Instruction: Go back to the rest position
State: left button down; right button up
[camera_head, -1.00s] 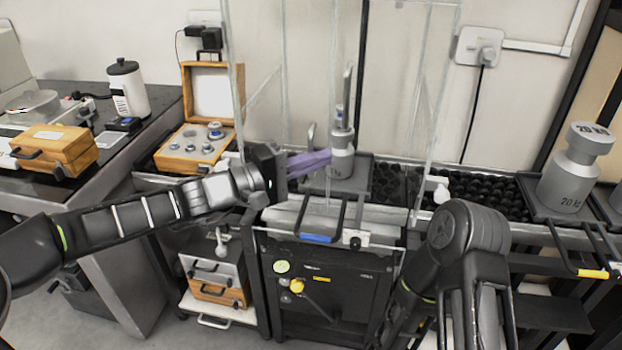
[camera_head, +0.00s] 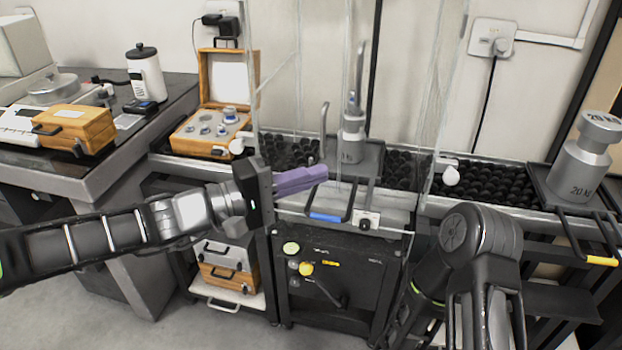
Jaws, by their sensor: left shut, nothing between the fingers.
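My left gripper (camera_head: 322,173) comes in from the left with its purple fingers shut and empty. It is in front of the glass enclosure (camera_head: 283,95), near the metal weight (camera_head: 352,140) that stands on a tray inside. In the picture the fingertips lie to the left of and below the weight, apart from it. My right arm (camera_head: 480,240) is folded at the lower right. Its gripper cannot be made out in this view.
An open wooden box (camera_head: 205,146) with several small weights stands left of the enclosure. A closed wooden case (camera_head: 75,128) and a white bottle (camera_head: 145,72) are on the left table. A large 20 kg weight (camera_head: 580,165) stands on a tray at the right.

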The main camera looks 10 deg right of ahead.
pick_arm(q)
jog(key=shift+s, duration=0.1)
dwell(0.3)
jog(key=s+a+f+n+y, duration=0.1)
jog(key=a+f+y, duration=0.3)
jog(key=f, duration=0.8)
jog(key=s+a+f+n+g+y, duration=0.1)
jog(key=a+f+y, duration=0.25)
jog(key=f, duration=0.85)
jog(key=s+a+f+n+y, duration=0.1)
jog(key=a+f+y, duration=0.3)
jog(key=f, duration=0.8)
jog(key=s+a+f+m+g+y, duration=0.1)
jog(key=s+a+f+m+g, duration=0.15)
jog(key=s+f, duration=0.7)
jog(key=s+a+f+m+g+y, duration=0.1)
jog(key=s+a+f+m+g, duration=0.15)
jog(key=s+f, duration=0.7)
notch_tip(320, 180, up, 17)
jog(key=d+t+p, duration=0.1)
jog(key=p, duration=1.3)
jog(key=shift+s+p, duration=0.35)
jog(key=shift+s, duration=0.1)
